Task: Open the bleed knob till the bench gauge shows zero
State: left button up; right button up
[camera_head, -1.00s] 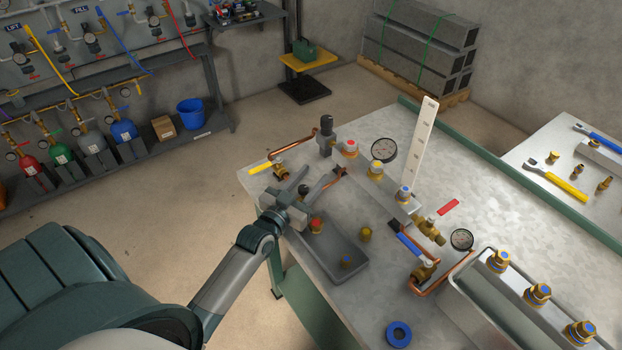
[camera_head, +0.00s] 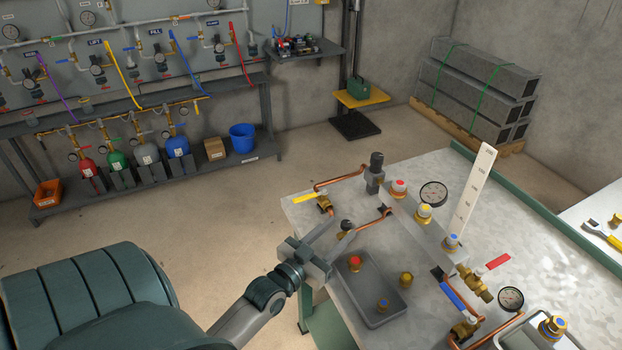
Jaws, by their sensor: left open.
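My left gripper (camera_head: 346,226) reaches in from the lower left over the near-left edge of the steel bench (camera_head: 420,228). Its two fingers are apart. A small round black knob (camera_head: 346,225) shows between them near the tips; I cannot tell whether they touch it. Knobs with red (camera_head: 399,187), yellow (camera_head: 424,211) and blue (camera_head: 451,241) tops stand in a row on the grey block. One round gauge (camera_head: 433,193) stands behind this row and another (camera_head: 511,298) stands nearer. Their needles are too small to read. Which knob is the bleed knob is not marked legibly. My right gripper is out of view.
A grey tray (camera_head: 385,314) with loose capped fittings lies beside the left gripper. A white upright scale (camera_head: 471,200), copper pipes, and yellow (camera_head: 304,198), blue (camera_head: 453,296) and red (camera_head: 498,262) lever handles crowd the bench. The floor left of the bench is clear.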

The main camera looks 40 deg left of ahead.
pick_arm(q)
jog(key=s+b, duration=0.2)
jog(key=s, duration=0.7)
jog(key=shift+s, duration=0.25)
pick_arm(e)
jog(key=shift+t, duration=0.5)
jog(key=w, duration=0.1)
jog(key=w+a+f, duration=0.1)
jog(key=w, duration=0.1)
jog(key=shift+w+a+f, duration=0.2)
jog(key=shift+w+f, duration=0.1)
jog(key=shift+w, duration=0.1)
pick_arm(q)
jog(key=shift+d, duration=0.1)
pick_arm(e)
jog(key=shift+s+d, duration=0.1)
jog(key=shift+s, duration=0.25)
pick_arm(q)
jog(key=shift+w, duration=0.1)
